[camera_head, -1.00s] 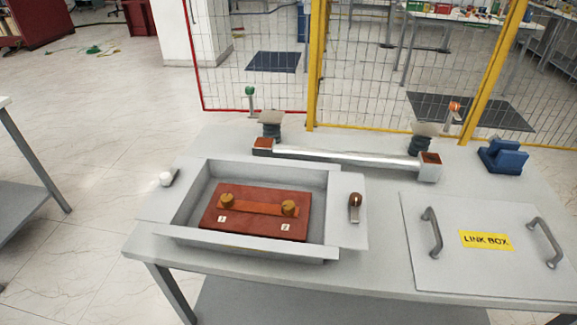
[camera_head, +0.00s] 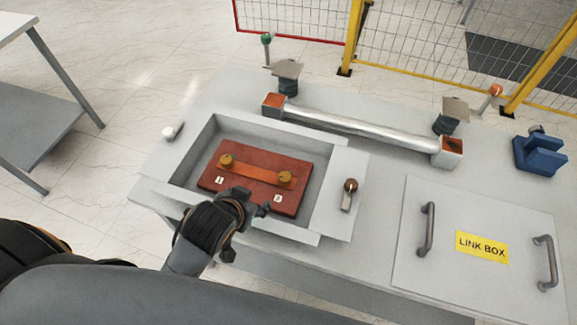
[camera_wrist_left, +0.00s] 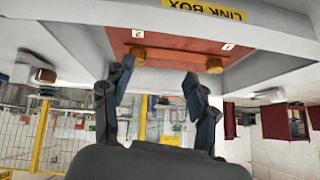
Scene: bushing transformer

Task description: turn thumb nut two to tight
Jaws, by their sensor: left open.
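Thumb nut two (camera_head: 285,179) is a brass knob at the right end of an orange bar (camera_head: 255,173) on a red-brown board (camera_head: 240,197), beside label 2. Thumb nut one (camera_head: 226,160) is at the bar's left end. My left gripper (camera_head: 253,200) is over the front of the board, near label 2, open and empty. In the left wrist view, the scene is upside down; the open fingers (camera_wrist_left: 158,78) are apart, with thumb nut two (camera_wrist_left: 137,55) beyond the left finger and thumb nut one (camera_wrist_left: 214,66) beyond the right one. My right gripper is not in view.
The grey box (camera_head: 327,190) has raised walls around the board. A brown-knobbed lever (camera_head: 348,195) sits on its right flange and a white knob (camera_head: 169,132) on its left. A LINK BOX cover (camera_head: 480,275) lies right; a metal bar (camera_head: 360,127) lies behind.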

